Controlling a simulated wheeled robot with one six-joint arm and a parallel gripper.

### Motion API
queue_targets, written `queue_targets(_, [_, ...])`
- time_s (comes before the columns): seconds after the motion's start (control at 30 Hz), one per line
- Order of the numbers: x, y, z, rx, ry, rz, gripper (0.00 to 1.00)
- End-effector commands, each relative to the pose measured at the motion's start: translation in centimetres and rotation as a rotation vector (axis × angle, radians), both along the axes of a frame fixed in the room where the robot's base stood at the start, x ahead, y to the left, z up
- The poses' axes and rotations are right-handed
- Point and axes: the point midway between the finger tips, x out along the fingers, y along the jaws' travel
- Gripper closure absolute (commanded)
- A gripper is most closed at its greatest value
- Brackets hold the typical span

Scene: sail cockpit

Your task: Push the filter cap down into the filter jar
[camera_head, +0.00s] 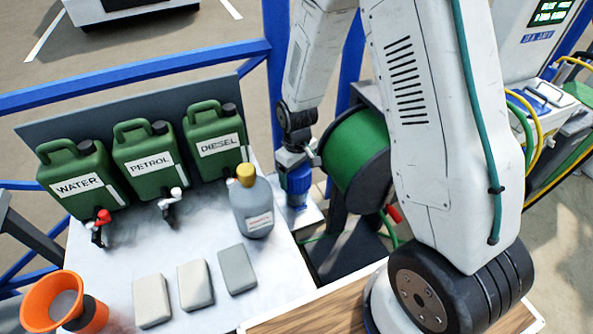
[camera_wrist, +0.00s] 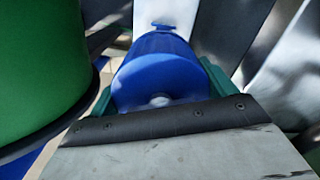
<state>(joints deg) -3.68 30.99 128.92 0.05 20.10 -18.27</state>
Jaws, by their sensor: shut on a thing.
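The blue filter cap (camera_wrist: 160,72) fills the middle of the wrist view, with a green finger on each side. My gripper (camera_wrist: 162,92) is shut on it. In the head view my gripper (camera_head: 291,158) points down from above at a blue, jar-shaped thing, the filter jar (camera_head: 298,197), on a small pale ledge right of the worktop. The cap and jar are in line there. The seam between them is small and partly hidden, so I cannot tell how deep the cap sits.
A green hose reel (camera_head: 352,148) stands close to the right of my gripper. A grey bottle with a yellow cap (camera_head: 255,207) is close on the left. Green WATER, PETROL and DIESEL cans (camera_head: 213,142), pale blocks (camera_head: 195,285) and an orange funnel (camera_head: 52,298) are further left.

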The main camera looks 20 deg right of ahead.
Motion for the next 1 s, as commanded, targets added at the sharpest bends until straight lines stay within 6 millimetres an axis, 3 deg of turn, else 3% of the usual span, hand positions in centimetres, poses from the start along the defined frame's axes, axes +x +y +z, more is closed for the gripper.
queue_targets(0.23, [0.0,0.0,-0.5,0.0,-0.001,0.0,0.44])
queue_targets(0.27, [0.0,0.0,-0.5,0.0,-0.001,0.0,0.09])
queue_targets(0.6, [0.0,0.0,-0.3,0.0,-0.001,0.0,0.08])
queue_targets(1.0, [0.1,0.0,2.9,0.0,-0.002,0.0,0.08])
